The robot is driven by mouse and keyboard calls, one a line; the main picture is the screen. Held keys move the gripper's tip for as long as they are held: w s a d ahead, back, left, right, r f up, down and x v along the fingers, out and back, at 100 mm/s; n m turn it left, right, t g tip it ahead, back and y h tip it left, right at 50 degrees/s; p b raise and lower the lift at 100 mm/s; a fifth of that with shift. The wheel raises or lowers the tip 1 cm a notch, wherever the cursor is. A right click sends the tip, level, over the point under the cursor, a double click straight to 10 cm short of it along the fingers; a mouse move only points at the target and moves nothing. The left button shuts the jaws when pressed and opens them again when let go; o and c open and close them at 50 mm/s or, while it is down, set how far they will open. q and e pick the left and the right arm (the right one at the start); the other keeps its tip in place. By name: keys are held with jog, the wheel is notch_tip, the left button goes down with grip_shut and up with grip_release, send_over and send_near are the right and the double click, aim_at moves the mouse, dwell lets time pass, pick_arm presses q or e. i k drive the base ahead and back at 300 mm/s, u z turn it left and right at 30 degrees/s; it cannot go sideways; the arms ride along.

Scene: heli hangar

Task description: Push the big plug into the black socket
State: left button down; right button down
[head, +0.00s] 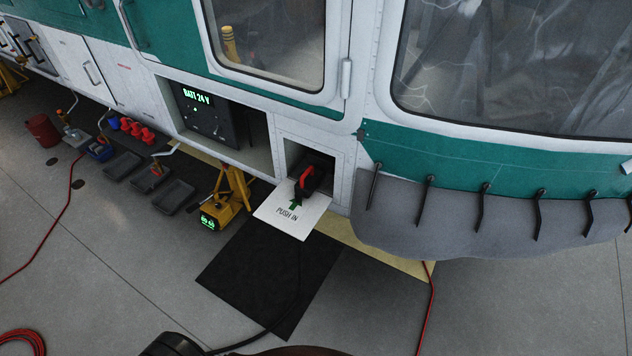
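The big plug (313,182) is black with a red handle (305,178). It sits at the mouth of a square recess (296,153) in the helicopter's white lower side. The black socket inside is hidden behind the plug, so I cannot tell how deep the plug sits. Below it, a lowered white flap (277,218) reads "PUSH IN" with a green arrow pointing toward the recess. A black cable (264,333) runs over the dark mat toward the plug.
A lit "BATT 24 V" panel (208,115) sits in the bay left of the recess. A yellow jack (225,203) stands left of the flap. Trays (175,196) lie further left. The black mat (262,277) covers floor below the flap. A red hose (430,305) runs at right.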

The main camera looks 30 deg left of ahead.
aim_at(308, 182)
jog(key=i, duration=0.7)
jog(key=u, duration=0.8)
jog(key=i, duration=0.6)
jog(key=u, duration=0.5)
